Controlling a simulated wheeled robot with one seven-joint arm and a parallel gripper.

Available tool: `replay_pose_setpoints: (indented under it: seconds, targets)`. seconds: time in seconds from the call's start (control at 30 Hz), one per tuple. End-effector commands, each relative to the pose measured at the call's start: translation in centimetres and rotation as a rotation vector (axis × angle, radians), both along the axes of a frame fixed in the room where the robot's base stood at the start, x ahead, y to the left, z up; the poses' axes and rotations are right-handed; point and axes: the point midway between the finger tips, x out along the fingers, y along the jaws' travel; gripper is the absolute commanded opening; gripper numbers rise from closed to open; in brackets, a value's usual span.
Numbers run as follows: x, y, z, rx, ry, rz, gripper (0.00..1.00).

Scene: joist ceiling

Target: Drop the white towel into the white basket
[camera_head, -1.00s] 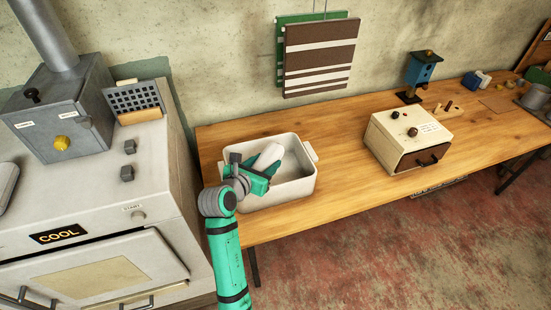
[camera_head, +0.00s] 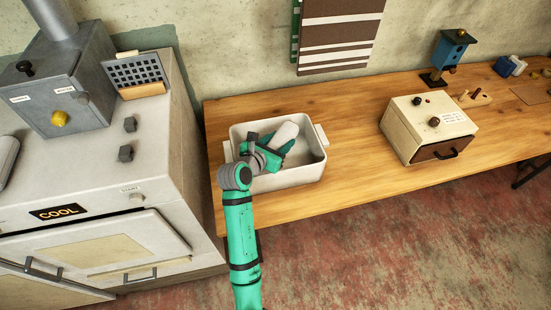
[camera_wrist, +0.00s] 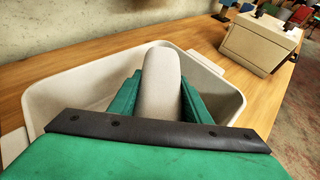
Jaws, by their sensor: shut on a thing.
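The white towel (camera_head: 284,135) is a pale roll held between the green fingers of my gripper (camera_head: 273,150). In the wrist view the towel (camera_wrist: 161,85) stands between the two fingers (camera_wrist: 160,100), one on each side. The white basket (camera_head: 305,175) is an open rectangular bin on the wooden table. It also shows in the wrist view (camera_wrist: 60,95), below and around the gripper. The towel and fingers are over the basket's opening. I cannot tell whether the towel touches the basket's floor.
The wooden table (camera_head: 350,125) has free room between the basket and a cream box with a drawer (camera_head: 425,130). A white oven-like cabinet (camera_head: 150,160) stands left of the table. A striped cloth (camera_head: 338,35) hangs on the wall behind.

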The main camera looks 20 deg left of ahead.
Motion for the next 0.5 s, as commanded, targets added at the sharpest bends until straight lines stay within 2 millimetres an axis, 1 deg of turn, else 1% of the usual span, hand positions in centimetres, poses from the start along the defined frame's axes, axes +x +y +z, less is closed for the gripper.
replay_pose_setpoints:
  seconds: [0.13,0.4,0.43,0.5]
  targets:
    - [-0.03,0.1,-0.51,-0.001,-0.001,0.003,0.19]
    - [-0.02,0.09,-0.59,-0.001,-0.001,0.001,0.19]
    - [-0.02,0.09,-0.58,-0.001,-0.001,0.001,0.51]
    - [-0.02,0.09,-0.58,-0.001,-0.001,0.001,0.65]
